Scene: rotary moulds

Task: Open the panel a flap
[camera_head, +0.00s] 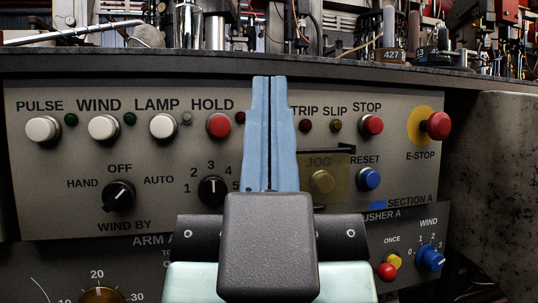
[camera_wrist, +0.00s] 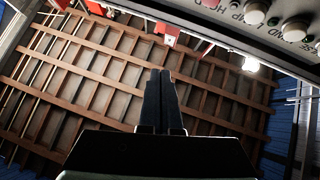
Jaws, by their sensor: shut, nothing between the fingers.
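The grey control panel (camera_head: 80,85), labelled SECTION A at its lower right, faces me in the head view. A see-through yellowish flap (camera_head: 340,190) covers the JOG button (camera_head: 321,181) and looks closed, with a dark bar along its top edge. My gripper (camera_head: 269,80) is shut and empty, its blue fingers pointing up in front of the panel, just left of the flap. They hide part of the panel between HOLD and TRIP. In the wrist view, my gripper (camera_wrist: 165,73) is also shut, with the panel (camera_wrist: 255,40) upside down at the upper right; the flap is not visible there.
A blue RESET button (camera_head: 369,179) sits right of the flap, with a red STOP button (camera_head: 372,125) above it. The red E-STOP (camera_head: 438,126) stands out farther right. A lower panel (camera_head: 420,225) with knobs lies below. Tools crowd the ledge above.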

